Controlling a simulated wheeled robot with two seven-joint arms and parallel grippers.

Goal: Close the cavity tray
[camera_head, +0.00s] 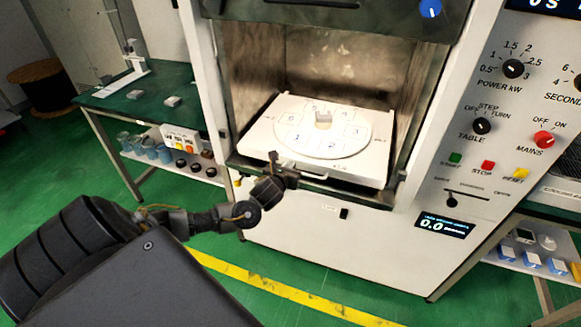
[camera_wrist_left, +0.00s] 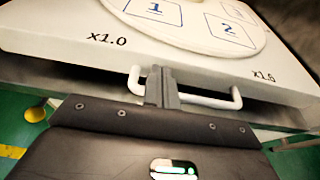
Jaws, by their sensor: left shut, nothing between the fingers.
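The white cavity tray (camera_head: 265,137) sits in the open microwave cavity, its front edge near the cavity's mouth. It carries a round numbered turntable (camera_head: 290,137) with a small block (camera_head: 323,119) on it. A white bar handle (camera_wrist_left: 207,101) is on the tray's front. My left gripper (camera_head: 275,160) is shut and empty at the tray's front edge. In the left wrist view its fingers (camera_wrist_left: 161,85) overlap the handle near its left end; I cannot tell whether they touch it. My right gripper is not in view.
The control panel (camera_head: 478,155) with knobs and buttons is right of the cavity. A raised door (camera_head: 340,15) hangs above the opening. A green side table (camera_head: 150,95) stands at left. The green floor in front, with a yellow stripe (camera_head: 285,292), is clear.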

